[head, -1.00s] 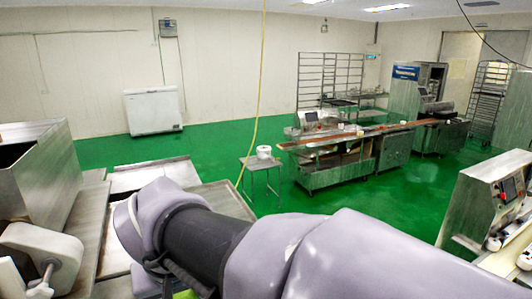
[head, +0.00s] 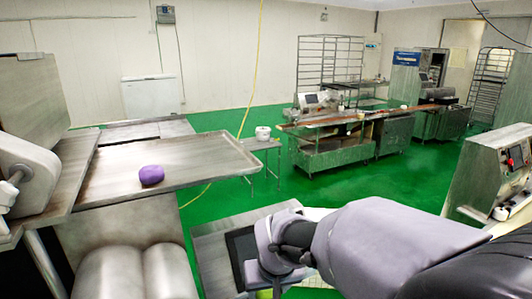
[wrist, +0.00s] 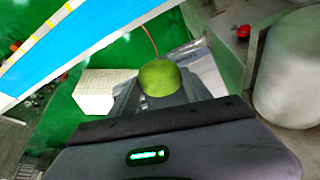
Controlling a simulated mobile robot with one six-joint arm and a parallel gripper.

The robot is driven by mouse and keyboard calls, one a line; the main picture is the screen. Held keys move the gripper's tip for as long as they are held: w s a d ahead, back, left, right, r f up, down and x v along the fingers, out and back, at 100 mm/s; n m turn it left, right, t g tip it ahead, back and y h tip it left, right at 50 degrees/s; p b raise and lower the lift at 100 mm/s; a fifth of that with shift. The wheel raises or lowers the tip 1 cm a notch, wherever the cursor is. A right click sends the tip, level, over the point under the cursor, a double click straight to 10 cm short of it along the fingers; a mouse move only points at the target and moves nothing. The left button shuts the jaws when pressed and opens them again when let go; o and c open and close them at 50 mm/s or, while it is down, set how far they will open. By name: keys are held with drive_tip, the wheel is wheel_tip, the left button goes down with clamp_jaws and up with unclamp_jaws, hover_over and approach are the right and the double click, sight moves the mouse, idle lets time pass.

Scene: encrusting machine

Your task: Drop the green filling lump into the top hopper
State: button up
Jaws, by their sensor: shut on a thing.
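The green filling lump (wrist: 159,77) is held between the fingers of my gripper (wrist: 160,90) in the wrist view. In the head view only a small bit of green (head: 264,293) shows at the bottom edge, under my wrist. My gripper's fingers are mostly hidden there. A large steel box (head: 32,95) stands at the upper left of the head view and may be the top hopper. Its opening does not show clearly now. My gripper is to the right of this box and lower in the picture, apart from it.
A purple lump (head: 151,175) lies on a steel tray (head: 205,160) beside the box. Steel rollers (head: 125,272) are below it. A control-panel machine (head: 490,180) stands at right. In the wrist view a blue-and-white belt (wrist: 80,45) and a white block (wrist: 105,90) show. Green floor is open behind.

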drive_tip(key=d+f+m+b, duration=0.1)
drive_tip(key=d+f+b, duration=0.4)
drive_tip(key=d+f, duration=0.2)
drive_tip(key=d+f+m+h+b, duration=0.1)
drive_tip(key=d+f+b, duration=0.3)
drive_tip(key=f, duration=0.8)
drive_tip(key=d, duration=0.2)
drive_tip(key=shift+d+f+b, duration=0.2)
drive_tip(key=shift+d+b, duration=0.15)
